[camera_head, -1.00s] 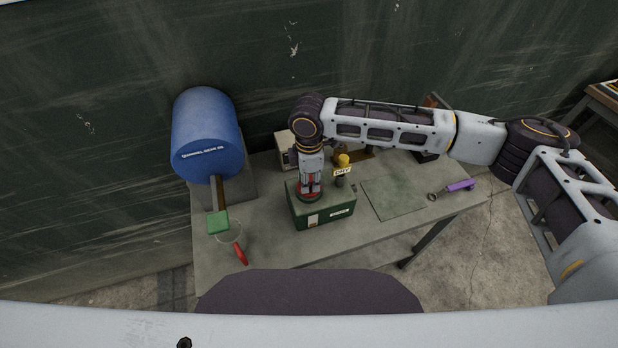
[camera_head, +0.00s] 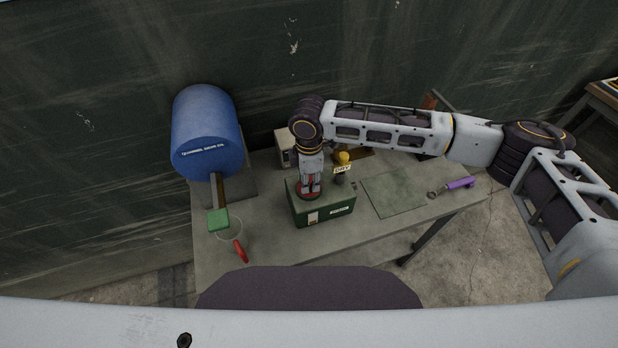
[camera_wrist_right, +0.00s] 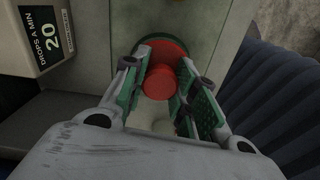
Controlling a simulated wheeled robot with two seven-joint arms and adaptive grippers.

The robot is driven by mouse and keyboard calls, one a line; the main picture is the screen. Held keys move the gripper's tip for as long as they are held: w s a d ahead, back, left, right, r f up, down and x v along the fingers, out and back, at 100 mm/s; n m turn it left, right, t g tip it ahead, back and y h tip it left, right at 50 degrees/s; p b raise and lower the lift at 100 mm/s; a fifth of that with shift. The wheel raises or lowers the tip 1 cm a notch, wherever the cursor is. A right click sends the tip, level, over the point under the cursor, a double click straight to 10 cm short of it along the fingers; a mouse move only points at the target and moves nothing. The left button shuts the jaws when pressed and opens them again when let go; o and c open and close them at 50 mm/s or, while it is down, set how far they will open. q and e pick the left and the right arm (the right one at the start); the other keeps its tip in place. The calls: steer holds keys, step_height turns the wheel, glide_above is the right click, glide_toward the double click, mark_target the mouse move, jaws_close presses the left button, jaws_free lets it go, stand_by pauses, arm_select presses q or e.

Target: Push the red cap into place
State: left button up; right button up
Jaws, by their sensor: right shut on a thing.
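The red cap (camera_head: 301,195) sits on top of the green box (camera_head: 325,212), at its left end. In the right wrist view the red cap (camera_wrist_right: 158,83) has a round knob above a wider red disc, with a green rim behind it. My right gripper (camera_head: 310,188) points down over the cap, its jaws shut on the knob. In the right wrist view its green-padded fingers (camera_wrist_right: 160,84) stand on both sides of the knob. The fingers hide part of the cap, and I cannot tell how it seats on the box. My left gripper is not in view.
A red-handled tool (camera_head: 240,251) lies at the front left. A yellow-topped part (camera_head: 343,157) stands close right of my gripper. A flat green mat (camera_head: 394,192) and a purple-handled tool (camera_head: 459,183) lie to the right.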

steer(key=shift+f, duration=0.1)
steer(key=o, duration=1.1)
steer(key=shift+c, duration=0.2)
step_height(320, 180, up, 12)
stand_by(0.3)
steer(key=shift+f, duration=0.1)
stand_by(0.6)
